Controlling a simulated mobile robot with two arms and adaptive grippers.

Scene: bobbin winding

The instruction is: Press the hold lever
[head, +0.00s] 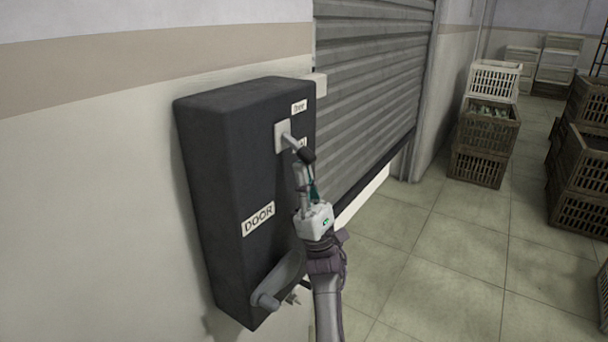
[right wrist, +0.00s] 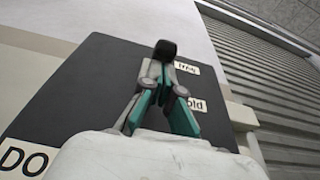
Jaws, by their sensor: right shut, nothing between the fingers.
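The hold lever (head: 293,143) sticks out from a pale plate on the dark wall box and ends in a black knob. Labels "free" and, partly covered, "hold" sit above and below on the box face. My right gripper (head: 302,172) is shut and empty, its fingertips just below the knob; I cannot tell whether they touch it. In the right wrist view the lever's black knob (right wrist: 165,50) stands right above the closed fingertips (right wrist: 159,77), with the "hold" label to their right. My left gripper is not in view.
The dark box (head: 215,180) reads "DOOR" and has a grey crank (head: 281,278) low on its face. A grey roller shutter (head: 370,85) lies right of it, with a bright strip beneath its lower edge. Stacked crates (head: 487,128) stand farther right; the tiled floor (head: 450,260) between is clear.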

